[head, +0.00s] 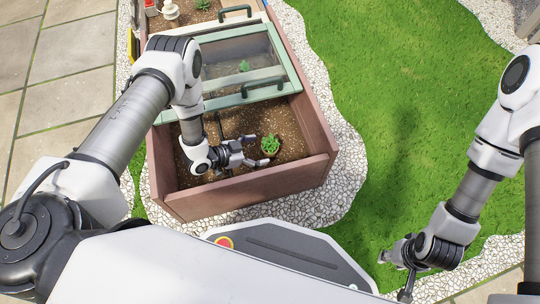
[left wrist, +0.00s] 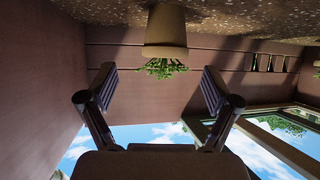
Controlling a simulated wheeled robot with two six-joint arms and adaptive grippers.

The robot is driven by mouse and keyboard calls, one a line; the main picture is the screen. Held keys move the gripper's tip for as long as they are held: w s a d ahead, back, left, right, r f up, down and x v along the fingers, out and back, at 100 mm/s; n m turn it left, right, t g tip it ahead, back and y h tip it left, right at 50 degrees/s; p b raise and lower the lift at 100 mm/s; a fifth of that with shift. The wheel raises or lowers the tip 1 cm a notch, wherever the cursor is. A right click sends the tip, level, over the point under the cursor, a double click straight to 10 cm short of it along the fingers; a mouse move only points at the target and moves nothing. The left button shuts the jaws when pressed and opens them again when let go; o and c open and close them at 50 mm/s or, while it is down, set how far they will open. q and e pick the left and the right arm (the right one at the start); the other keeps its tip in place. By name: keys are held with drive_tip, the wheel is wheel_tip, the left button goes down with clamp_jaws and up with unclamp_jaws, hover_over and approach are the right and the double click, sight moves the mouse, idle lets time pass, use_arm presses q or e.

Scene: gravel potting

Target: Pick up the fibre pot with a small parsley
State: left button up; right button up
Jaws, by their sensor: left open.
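The brown fibre pot (head: 270,153) with a small green parsley (head: 270,142) stands upright on the soil in the front part of the planter box. In the left wrist view, which is upside down, the pot (left wrist: 166,28) and its leaves (left wrist: 165,68) show ahead, between the lines of the two fingers. My left gripper (head: 257,151) is open just left of the pot, low inside the box, with its fingers pointing at it; in the left wrist view the gap between the fingertips (left wrist: 157,78) is empty. My right gripper (head: 395,253) hangs over the lawn's edge; its jaws are unclear.
The reddish-brown box wall (head: 250,187) rises in front of the pot and on its right. A green-framed glazed lid (head: 240,94) with a dark handle lies behind, with another small plant (head: 244,66) beneath the glass. White gravel and lawn (head: 420,110) surround the box.

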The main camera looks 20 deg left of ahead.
sight(267, 147)
use_arm(q)
drive_tip(key=b+x, duration=0.2)
drive_tip(key=x, duration=0.1)
drive_tip(key=f+b+x, duration=0.1)
drive_tip(key=b+x, duration=0.1)
drive_tip(key=shift+w+a, duration=0.2)
drive_tip(key=shift+a, duration=0.05)
drive_tip(key=shift+w+d, duration=0.25)
drive_tip(key=shift+r, duration=0.1)
drive_tip(key=c, duration=1.3)
